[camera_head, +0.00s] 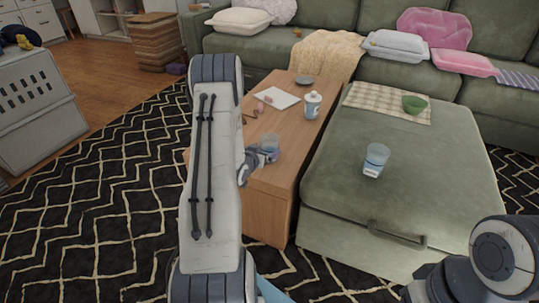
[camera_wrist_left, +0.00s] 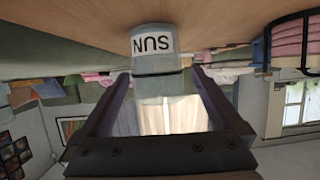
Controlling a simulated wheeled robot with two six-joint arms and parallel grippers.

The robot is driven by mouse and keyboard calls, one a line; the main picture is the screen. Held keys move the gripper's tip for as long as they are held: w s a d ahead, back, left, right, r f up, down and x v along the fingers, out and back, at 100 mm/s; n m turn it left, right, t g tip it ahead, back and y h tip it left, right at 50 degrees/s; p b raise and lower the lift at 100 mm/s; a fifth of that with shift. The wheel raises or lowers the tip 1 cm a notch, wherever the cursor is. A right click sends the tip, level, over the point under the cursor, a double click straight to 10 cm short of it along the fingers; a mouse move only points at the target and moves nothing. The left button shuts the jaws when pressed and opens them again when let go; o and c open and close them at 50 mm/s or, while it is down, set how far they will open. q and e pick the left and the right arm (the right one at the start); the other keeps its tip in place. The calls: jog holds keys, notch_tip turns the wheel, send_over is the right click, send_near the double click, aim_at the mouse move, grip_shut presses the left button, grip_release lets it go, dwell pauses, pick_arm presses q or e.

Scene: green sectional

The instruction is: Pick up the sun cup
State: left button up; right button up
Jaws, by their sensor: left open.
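The sun cup (camera_wrist_left: 153,43) is a clear cup with a white label reading "SUN", upside down in the left wrist view. A clear cup (camera_head: 271,141) stands on the wooden coffee table (camera_head: 272,182) at my left gripper (camera_head: 260,157) in the head view. In the wrist view my left gripper (camera_wrist_left: 160,74) is open, with its two fingers apart and the cup centred at their tips. I cannot tell whether the fingers touch it. My left arm hides part of the table. My right gripper is not visible.
Another clear labelled cup (camera_head: 376,158) stands on the green ottoman (camera_head: 330,180), with a green bowl (camera_head: 414,104) behind it. The green sectional (camera_head: 350,17) lies behind.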

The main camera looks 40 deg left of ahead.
pick_arm(q)
jog(key=shift+w+f, duration=0.35)
jog(key=shift+w, duration=0.45)
jog(key=b+x, duration=0.2)
jog(key=x, duration=0.2)
jog(key=shift+w+f+b, duration=0.2)
jog(key=shift+b, duration=0.1)
jog(key=shift+w, duration=0.35)
jog(key=shift+a, duration=0.1)
jog(key=c, duration=1.2)
jog(key=shift+o, duration=0.2)
jog(key=shift+r, duration=0.15)
